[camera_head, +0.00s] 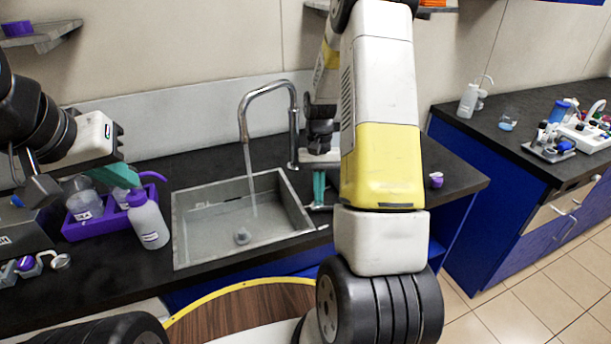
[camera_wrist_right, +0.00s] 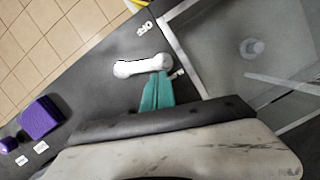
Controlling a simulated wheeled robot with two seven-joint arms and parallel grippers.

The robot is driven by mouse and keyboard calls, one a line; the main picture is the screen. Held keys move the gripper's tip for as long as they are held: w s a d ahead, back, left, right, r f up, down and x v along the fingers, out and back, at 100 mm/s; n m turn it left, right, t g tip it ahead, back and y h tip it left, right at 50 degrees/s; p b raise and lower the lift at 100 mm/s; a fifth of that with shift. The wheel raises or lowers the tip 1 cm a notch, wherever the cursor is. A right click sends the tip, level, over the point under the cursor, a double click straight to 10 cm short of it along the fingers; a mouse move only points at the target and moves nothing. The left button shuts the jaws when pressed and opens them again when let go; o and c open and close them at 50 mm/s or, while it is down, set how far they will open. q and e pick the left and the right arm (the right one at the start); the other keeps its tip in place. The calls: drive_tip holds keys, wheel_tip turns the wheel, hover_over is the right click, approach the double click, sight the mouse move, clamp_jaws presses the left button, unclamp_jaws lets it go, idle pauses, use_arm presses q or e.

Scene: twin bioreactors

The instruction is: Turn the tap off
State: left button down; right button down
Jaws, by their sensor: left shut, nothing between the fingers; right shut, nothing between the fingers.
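The tap (camera_head: 293,125) is a curved metal spout at the back right of the sink (camera_head: 181,225). A stream of water (camera_head: 250,180) falls from it into the basin. My right gripper (camera_head: 318,200) has teal fingers, shut and empty, low over the counter just right of the sink. In the right wrist view the fingers (camera_wrist_right: 157,88) are beside a pale bar-shaped lever (camera_wrist_right: 142,66); I cannot tell whether they touch it. The tap itself does not show clearly there. My left gripper (camera_head: 118,176) is shut, over the purple rack left of the sink.
A purple-capped wash bottle (camera_head: 149,224) stands between the purple rack (camera_head: 82,229) and the sink. A small purple item (camera_head: 436,180) sits on the counter to the right. My right arm hides part of the counter. Another bench (camera_head: 500,125) with labware stands further right.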

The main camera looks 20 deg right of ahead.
drive_tip(key=shift+s+a+n+h, duration=0.3)
drive_tip(key=shift+s+n, duration=0.2)
drive_tip(key=shift+n, duration=0.5)
drive_tip(key=shift+s+a+n+h, duration=0.2)
drive_tip(key=shift+s+a+n, duration=0.2)
drive_tip(key=shift+n, duration=0.6)
drive_tip(key=shift+w, duration=0.1)
